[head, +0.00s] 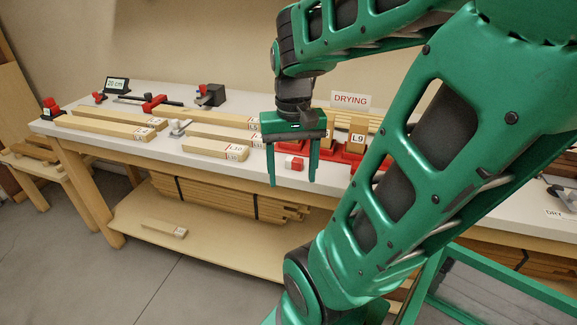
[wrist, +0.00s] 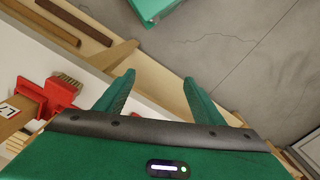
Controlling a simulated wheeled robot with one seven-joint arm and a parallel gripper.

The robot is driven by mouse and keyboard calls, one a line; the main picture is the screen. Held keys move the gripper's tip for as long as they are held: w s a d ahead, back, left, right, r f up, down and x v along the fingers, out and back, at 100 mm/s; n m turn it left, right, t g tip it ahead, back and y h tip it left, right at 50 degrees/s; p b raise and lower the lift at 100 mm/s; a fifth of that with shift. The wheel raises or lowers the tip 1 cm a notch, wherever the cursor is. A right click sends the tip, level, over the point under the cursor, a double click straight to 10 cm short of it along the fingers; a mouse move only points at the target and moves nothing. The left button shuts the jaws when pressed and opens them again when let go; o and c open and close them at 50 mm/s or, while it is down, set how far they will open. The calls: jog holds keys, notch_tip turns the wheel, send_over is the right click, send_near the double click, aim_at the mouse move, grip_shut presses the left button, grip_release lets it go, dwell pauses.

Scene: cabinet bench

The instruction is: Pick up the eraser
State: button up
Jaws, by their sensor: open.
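In the wrist view the space between the fingertips (wrist: 158,80) shows the pale wood of the bench's lower part and the grey floor.
Labelled wooden bars (head: 215,147) lie left of my gripper on the white bench (head: 85,128). A red rack with upright wooden pieces (head: 357,138) stands right of it, below a DRYING sign (head: 351,100). Clamps and a small display (head: 117,84) stand at the back left.

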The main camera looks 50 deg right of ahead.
aim_at(294, 159)
jog(key=w+d+r+m, duration=0.2)
jog(key=w+d+m, duration=0.1)
jog(key=w+d, duration=0.3)
jog(key=w+d+r+m, duration=0.2)
jog(key=w+d+m, duration=0.1)
jog(key=d, duration=0.5)
jog(key=f, duration=0.7)
jog(key=w+f, duration=0.1)
jog(key=f, duration=0.3)
jog(key=shift+a, duration=0.1)
jog(key=shift+c, duration=0.2)
jog(key=c, duration=1.1)
